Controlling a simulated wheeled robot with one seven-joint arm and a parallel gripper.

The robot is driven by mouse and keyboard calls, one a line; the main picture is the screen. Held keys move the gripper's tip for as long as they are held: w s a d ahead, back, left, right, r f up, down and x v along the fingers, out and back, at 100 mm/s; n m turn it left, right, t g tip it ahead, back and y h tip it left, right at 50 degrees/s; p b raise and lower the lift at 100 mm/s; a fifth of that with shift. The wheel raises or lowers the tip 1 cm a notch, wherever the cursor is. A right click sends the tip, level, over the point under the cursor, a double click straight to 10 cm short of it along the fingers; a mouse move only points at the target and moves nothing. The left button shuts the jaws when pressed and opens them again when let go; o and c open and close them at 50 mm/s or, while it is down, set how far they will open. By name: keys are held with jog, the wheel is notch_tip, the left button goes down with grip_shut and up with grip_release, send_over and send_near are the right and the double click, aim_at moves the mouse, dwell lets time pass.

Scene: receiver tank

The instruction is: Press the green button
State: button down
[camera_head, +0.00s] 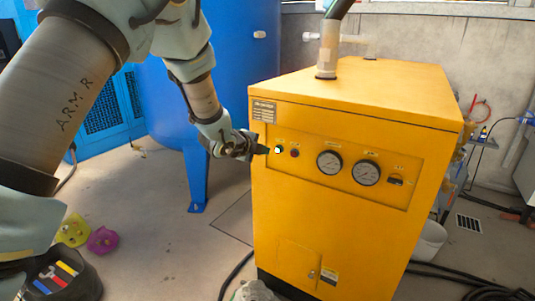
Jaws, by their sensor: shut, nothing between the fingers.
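The yellow machine cabinet (345,240) stands right of centre with a control panel on its front face. At the panel's left end is a small round button (279,149) with a pale, bright face and a dark surround; I cannot make out a clear green on it. A dark reddish button (294,152) sits just right of it. My gripper (265,150) is shut and empty, pointing right, with its tips just left of the pale button. I cannot tell whether the tips touch the panel.
Two round gauges (330,162) and a dark switch (396,181) are further right on the panel. A blue tank (235,60) stands behind my arm. A black bin (75,285) and purple (102,240) and yellow objects lie at lower left. Cables lie on the floor.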

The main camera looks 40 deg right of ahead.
jog(key=b+v, duration=0.1)
jog(key=v, duration=0.6)
